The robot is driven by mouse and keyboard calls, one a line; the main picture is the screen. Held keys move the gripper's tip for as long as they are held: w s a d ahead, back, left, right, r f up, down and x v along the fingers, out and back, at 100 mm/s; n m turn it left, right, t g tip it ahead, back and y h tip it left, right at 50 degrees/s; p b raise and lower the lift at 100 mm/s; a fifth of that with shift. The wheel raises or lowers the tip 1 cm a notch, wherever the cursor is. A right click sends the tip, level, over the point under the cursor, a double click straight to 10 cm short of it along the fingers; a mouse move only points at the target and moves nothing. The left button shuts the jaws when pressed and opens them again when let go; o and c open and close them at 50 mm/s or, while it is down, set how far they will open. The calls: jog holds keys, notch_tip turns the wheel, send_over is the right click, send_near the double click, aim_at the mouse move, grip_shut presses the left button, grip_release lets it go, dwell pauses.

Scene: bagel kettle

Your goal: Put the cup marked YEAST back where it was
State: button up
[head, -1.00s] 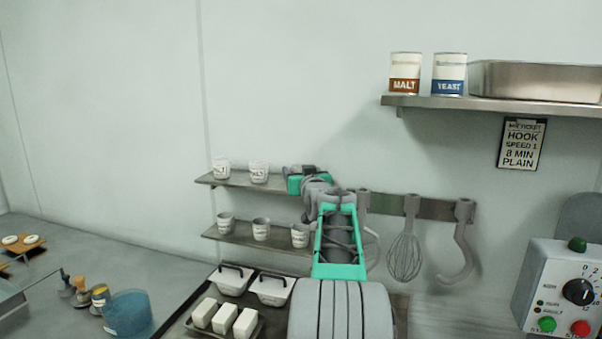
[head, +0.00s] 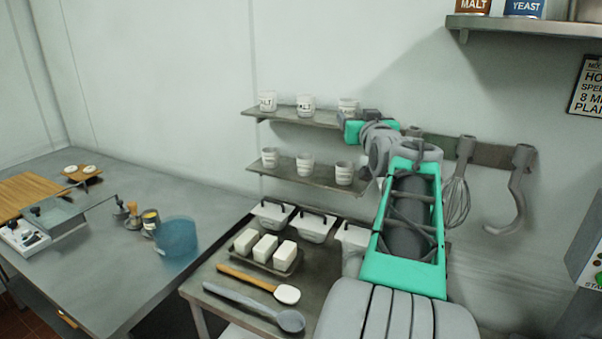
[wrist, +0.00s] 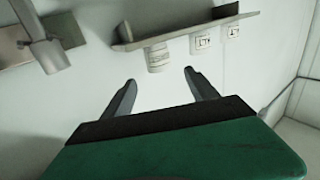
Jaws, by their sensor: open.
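Three white cups stand upright on the upper small wall shelf (head: 285,117): a left cup (head: 267,101), a middle cup (head: 306,104) and a right cup (head: 348,105). The right cup's label is too small to read in the head view. In the wrist view, which is upside down, the nearest cup (wrist: 158,55) stands at the shelf end with its label unreadable. My gripper (wrist: 160,82) is open and empty, its fingers apart from that cup, which shows beyond the gap between them.
A lower shelf (head: 290,177) holds three cups. A tool rail with a whisk (head: 455,195) and a dough hook (head: 515,190) is right of my arm. Lidded tubs (head: 313,228) and white blocks (head: 265,248) sit below. A high shelf (head: 530,26) holds MALT and YEAST cans.

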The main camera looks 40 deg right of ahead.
jog(key=w+a+f+n+g+y, duration=0.2)
jog(key=a+f+y, duration=0.1)
jog(key=a+f, duration=0.8)
jog(key=w+a+f+n+g+y, duration=0.15)
jog(key=a+f+y, duration=0.4)
jog(key=a, duration=0.95)
jog(key=s+a+f+n+g, duration=0.3)
jog(key=s+a+f+g, duration=0.5)
jog(key=s+a+f, duration=0.9)
jog(key=shift+s+a+f+y, duration=0.25)
jog(key=shift+s+y, duration=0.2)
jog(key=shift+s, duration=0.15)
